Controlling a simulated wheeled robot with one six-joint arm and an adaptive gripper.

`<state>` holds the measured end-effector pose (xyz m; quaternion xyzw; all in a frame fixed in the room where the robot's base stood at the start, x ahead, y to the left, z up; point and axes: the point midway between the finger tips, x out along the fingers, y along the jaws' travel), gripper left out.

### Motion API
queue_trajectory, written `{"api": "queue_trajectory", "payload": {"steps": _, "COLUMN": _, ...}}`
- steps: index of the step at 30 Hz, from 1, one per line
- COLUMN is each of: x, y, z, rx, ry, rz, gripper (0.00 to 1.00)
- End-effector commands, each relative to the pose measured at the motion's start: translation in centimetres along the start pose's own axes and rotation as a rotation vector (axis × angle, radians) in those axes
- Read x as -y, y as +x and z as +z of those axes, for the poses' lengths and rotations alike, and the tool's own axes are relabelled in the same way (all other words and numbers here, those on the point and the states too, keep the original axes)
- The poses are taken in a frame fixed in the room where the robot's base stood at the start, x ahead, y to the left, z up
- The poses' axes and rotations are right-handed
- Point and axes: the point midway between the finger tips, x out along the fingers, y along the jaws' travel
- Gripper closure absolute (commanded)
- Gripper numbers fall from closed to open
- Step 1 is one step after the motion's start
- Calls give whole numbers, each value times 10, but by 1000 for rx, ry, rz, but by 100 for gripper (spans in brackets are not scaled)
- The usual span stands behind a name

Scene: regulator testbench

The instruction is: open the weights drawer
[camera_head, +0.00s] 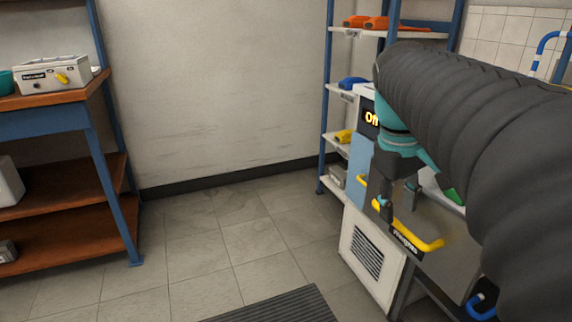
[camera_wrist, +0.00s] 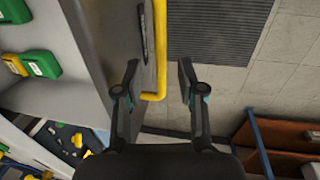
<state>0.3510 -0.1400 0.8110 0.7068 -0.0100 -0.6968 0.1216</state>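The weights drawer has a dark label with white lettering (camera_head: 406,241) on the front of the bench at right in the head view. Its yellow bar handle (camera_head: 418,234) slants along that front and also shows upright in the wrist view (camera_wrist: 160,45). My gripper (camera_head: 396,199) is at the far end of this handle, pointing down. In the wrist view my gripper (camera_wrist: 157,78) is open, with the handle's end bar between its two fingers, nearer the left one. Neither finger clearly touches the bar. My arm hides part of the bench, and the drawer looks shut.
A white cabinet with a vent grille (camera_head: 367,252) stands beside the drawer. A blue shelf rack (camera_head: 328,110) is behind. A wooden workbench (camera_head: 60,102) stands at left. A dark floor mat (camera_head: 280,306) lies in front, with free tile floor around it. Green boxes (camera_wrist: 38,64) sit on the bench.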

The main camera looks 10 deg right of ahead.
Motion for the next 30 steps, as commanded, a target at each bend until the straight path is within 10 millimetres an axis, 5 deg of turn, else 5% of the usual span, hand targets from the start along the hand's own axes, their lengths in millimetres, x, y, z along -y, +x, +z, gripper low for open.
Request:
{"api": "queue_trajectory", "payload": {"steps": 9, "x": 0, "y": -63, "z": -1, "rx": -2, "ry": 0, "rz": 1, "gripper": 61}}
{"api": "queue_trajectory", "payload": {"steps": 15, "x": 0, "y": -87, "z": 0, "rx": 1, "ry": 1, "rz": 0, "gripper": 61}}
{"api": "queue_trajectory", "payload": {"steps": 30, "x": 0, "y": -95, "z": 1, "rx": 2, "ry": 8, "rz": 0, "gripper": 61}}
